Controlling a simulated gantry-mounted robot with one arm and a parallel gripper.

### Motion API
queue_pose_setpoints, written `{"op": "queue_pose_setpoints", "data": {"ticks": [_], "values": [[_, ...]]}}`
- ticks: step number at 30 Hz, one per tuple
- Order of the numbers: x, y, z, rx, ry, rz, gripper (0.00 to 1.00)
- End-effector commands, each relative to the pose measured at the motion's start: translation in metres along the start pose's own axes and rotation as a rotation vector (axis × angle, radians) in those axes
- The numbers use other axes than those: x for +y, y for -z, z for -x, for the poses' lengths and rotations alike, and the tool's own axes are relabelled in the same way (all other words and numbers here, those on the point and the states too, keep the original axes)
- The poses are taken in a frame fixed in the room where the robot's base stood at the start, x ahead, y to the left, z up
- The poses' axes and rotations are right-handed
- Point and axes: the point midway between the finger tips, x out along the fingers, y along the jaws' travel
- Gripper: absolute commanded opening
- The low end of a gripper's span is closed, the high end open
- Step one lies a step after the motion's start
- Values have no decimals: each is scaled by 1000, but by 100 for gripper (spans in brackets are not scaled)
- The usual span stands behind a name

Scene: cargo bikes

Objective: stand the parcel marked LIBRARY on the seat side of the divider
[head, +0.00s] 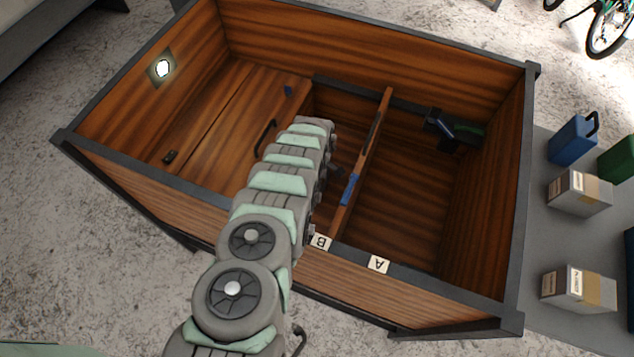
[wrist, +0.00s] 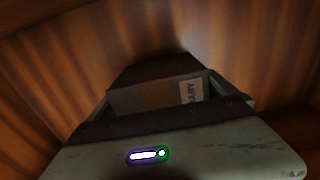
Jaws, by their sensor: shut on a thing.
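The LIBRARY parcel (wrist: 150,97) shows in the wrist view as a box with a white label ending in "ARY". In the head view my arm reaches down into the wooden cargo box, between the seat (head: 222,115) and the divider (head: 366,150), on the seat side. My gripper and the parcel are hidden there behind my arm. Whether the parcel touches the floor, I cannot tell.
The compartment right of the divider has a dark fitting (head: 452,130) near its back wall; its floor is otherwise bare. Tags B (head: 320,242) and A (head: 378,264) mark the front rim. Outside, right, a grey surface holds two parcels (head: 578,290) and blue (head: 572,142) and green containers.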

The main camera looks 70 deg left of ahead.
Motion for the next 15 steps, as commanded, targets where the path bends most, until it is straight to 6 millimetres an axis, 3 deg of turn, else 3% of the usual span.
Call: {"op": "queue_pose_setpoints", "data": {"ticks": [4, 5, 15], "values": [[1, -1, -4, 0, -1, -1, 27], [1, 0, -3, 0, -1, -1, 97], [0, 0, 1, 0, 0, 0, 100]]}}
